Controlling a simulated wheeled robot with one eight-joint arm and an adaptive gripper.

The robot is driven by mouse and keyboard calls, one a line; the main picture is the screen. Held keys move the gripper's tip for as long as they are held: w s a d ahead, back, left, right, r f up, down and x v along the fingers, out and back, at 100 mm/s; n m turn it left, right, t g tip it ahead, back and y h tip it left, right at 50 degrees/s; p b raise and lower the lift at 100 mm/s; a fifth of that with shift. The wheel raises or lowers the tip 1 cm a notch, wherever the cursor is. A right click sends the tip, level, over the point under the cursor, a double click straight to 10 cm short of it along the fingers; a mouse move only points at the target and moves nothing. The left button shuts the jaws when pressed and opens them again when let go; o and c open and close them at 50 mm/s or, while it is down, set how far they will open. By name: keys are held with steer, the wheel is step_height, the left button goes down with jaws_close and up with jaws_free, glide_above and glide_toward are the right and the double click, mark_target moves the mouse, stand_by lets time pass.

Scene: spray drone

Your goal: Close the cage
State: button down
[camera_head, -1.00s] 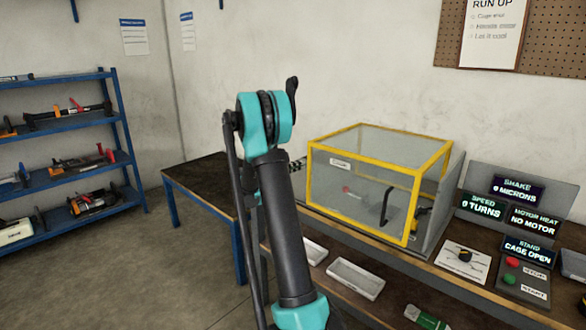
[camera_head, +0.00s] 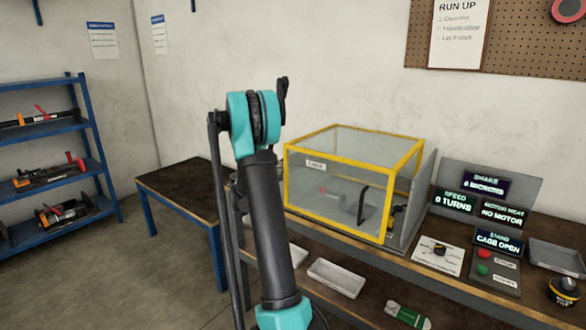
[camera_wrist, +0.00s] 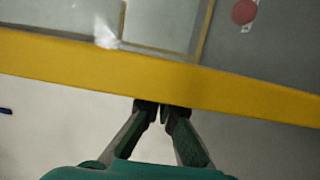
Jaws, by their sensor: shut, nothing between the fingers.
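The cage (camera_head: 340,161) is a yellow-framed box with clear panels on the workbench, right of my arm in the head view. A black bent bar (camera_head: 363,203) shows through its front panel. The stand display (camera_head: 498,240) reads "CAGE OPEN". In the wrist view a yellow frame bar (camera_wrist: 220,86) of the cage crosses the whole picture. My gripper (camera_wrist: 162,104) is shut and empty, its tips at the lower edge of this bar. I cannot tell whether they touch it. In the head view my arm hides the gripper.
A control panel with a red button (camera_head: 484,254) and a green button (camera_head: 482,270) lies right of the cage. A white tray (camera_head: 337,277) is on the lower shelf. A dark side table (camera_head: 180,185) and a blue shelf rack (camera_head: 60,140) stand left.

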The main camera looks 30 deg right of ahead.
steer(key=s+d, duration=0.2)
steer(key=s, duration=0.4)
steer(key=shift+s+d, duration=0.35)
steer(key=w+a, duration=0.3)
steer(key=a, duration=0.9)
steer(key=s+a+f+y, duration=0.5)
steer(key=s+a+y, duration=0.1)
steer(key=s+a, duration=0.3)
steer(key=s+a+f+m+t+y, duration=0.1)
steer(key=s+a+f+y, duration=0.5)
steer(key=s+a, duration=0.4)
steer(key=s+a+f+y, duration=0.5)
steer(key=s+a, duration=0.5)
steer(key=shift+a+f+m+t+y, duration=0.25)
steer(key=shift+f+m+t+y, duration=0.05)
steer(key=shift+f+y, duration=0.1)
